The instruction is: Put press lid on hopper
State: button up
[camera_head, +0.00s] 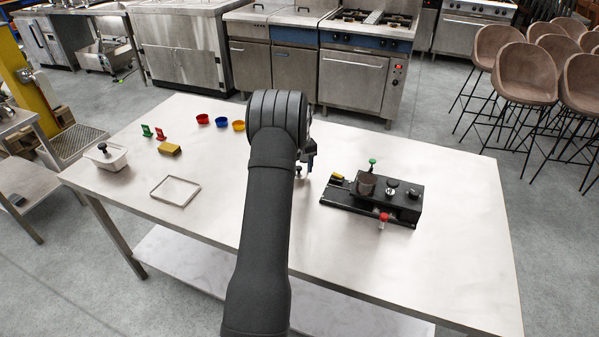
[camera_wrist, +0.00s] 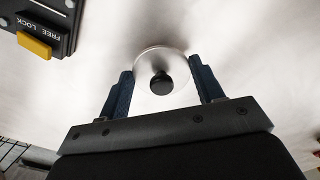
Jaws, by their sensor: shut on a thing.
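The press lid (camera_wrist: 147,57) is a pale round disc with a black knob (camera_wrist: 161,83), seen in the wrist view. My gripper (camera_wrist: 163,80) is shut on the lid, with a blue finger at each side of its rim. In the head view my gripper (camera_head: 305,165) is mostly hidden behind my arm, left of the press. The lid is apart from the hopper. A press corner marked FREE LOCK, with a yellow tab (camera_wrist: 34,46), shows at the wrist view's upper left.
The press carries a green knob (camera_head: 373,162), a red knob (camera_head: 384,216) and dark fittings. Left on the table are a rectangular frame (camera_head: 175,191), a white container (camera_head: 106,160), a yellow block (camera_head: 170,149), green and red pieces and three small cups. The table's right end is clear.

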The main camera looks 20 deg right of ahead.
jog(key=shift+f, duration=0.65)
jog(key=shift+f, duration=0.1)
jog(key=o, duration=1)
jog(key=shift+c, duration=0.2)
notch_tip(320, 180, up, 12)
jog(key=shift+f, duration=0.2)
jog(key=shift+o, duration=0.6)
jog(key=shift+r, duration=0.3)
